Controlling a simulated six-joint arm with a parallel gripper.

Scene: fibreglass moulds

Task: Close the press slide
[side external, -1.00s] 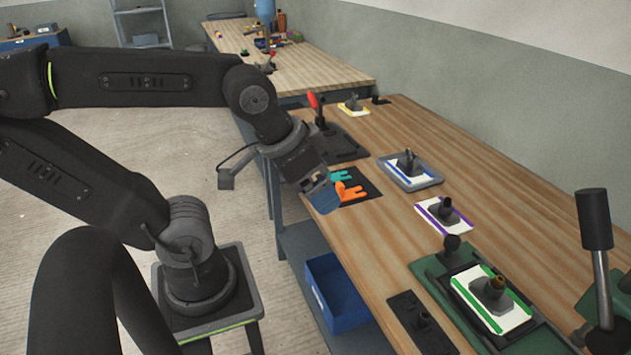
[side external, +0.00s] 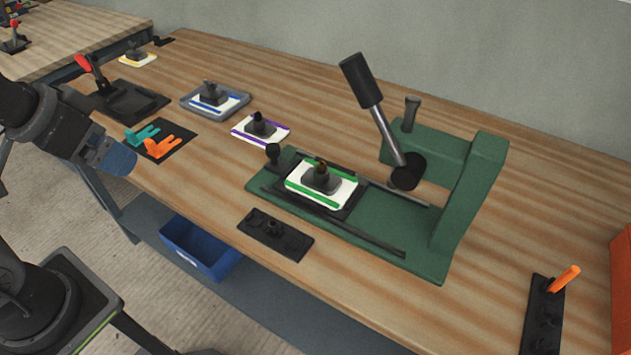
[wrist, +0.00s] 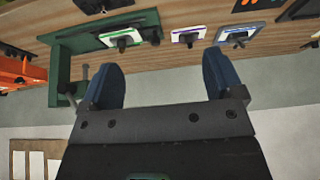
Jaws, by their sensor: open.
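The green press (side external: 455,190) stands on the wooden bench in the side external view, with its lever (side external: 377,105) tilted up and left. Its dark slide (side external: 350,203) sits on the rails, out to the left of the upright frame. The slide carries a white, green-striped plate with a grey mould (side external: 322,180). A black knob (side external: 273,153) is at the slide's left end. My gripper (side external: 118,158) is far left of the press, at the bench's front edge, apart from the slide. In the wrist view my gripper (wrist: 160,62) is open and empty; the press (wrist: 60,62) shows upper left.
A purple-striped plate (side external: 260,128) and a blue-striped one on a grey tray (side external: 212,100) stand left of the press. Teal and orange clips lie on a black mat (side external: 180,146) near my gripper. A black fixture plate (side external: 275,235) lies in front of the press.

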